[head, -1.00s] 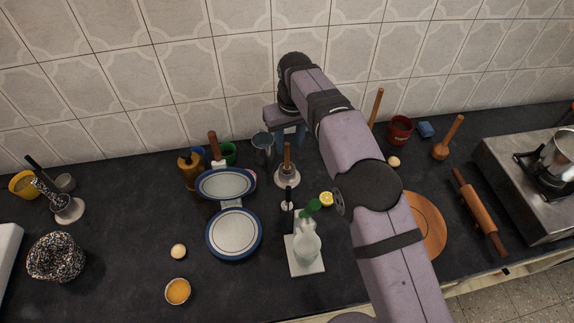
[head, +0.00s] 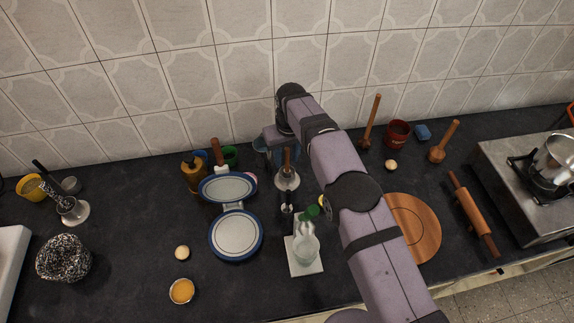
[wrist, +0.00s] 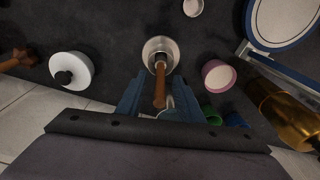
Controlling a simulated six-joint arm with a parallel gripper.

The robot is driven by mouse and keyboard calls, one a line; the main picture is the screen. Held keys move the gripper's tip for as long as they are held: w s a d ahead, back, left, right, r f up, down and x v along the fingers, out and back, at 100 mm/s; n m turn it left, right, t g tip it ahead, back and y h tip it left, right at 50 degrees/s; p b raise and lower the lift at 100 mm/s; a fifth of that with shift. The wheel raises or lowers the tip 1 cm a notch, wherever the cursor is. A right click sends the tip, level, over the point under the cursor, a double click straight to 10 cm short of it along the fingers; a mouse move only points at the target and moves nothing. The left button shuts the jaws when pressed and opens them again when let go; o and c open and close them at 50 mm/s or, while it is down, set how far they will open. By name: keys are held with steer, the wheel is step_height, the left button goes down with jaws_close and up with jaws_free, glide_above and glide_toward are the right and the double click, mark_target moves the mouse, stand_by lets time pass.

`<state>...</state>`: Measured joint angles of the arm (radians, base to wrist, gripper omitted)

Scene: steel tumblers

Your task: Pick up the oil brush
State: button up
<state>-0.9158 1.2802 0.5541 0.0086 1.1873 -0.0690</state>
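What looks like the oil brush (head: 287,160) shows as a wooden handle standing upright in a steel tumbler (head: 287,182) near the back middle of the counter. In the wrist view the wooden handle (wrist: 160,88) rises from the steel tumbler (wrist: 148,49); its lower end is hidden inside. My gripper (wrist: 159,98) is open, with one blue finger on each side of the handle. No contact with the handle is visible. In the head view my gripper (head: 283,152) is around the handle, partly hidden by my arm.
A blue-rimmed dish pair (head: 234,236) stands close left, with an amber bottle (head: 194,176) and green cup (head: 230,155) behind. A glass bottle (head: 305,247) on a white board stands in front. A round wooden board (head: 419,228) lies right. The tiled wall is close behind.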

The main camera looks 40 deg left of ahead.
steer(key=shift+f, duration=0.5)
steer(key=shift+c, duration=0.2)
jaws_close()
steer(key=shift+r, duration=0.1)
steer(key=shift+a+r+b, duration=0.1)
steer(key=shift+r+b, duration=0.2)
steer(key=shift+r, duration=0.25)
step_height(320, 180, up, 8)
steer(key=shift+f, duration=0.1)
steer(key=shift+w+r+p, duration=0.1)
steer(key=shift+r+p, duration=0.4)
steer(key=shift+p, duration=0.05)
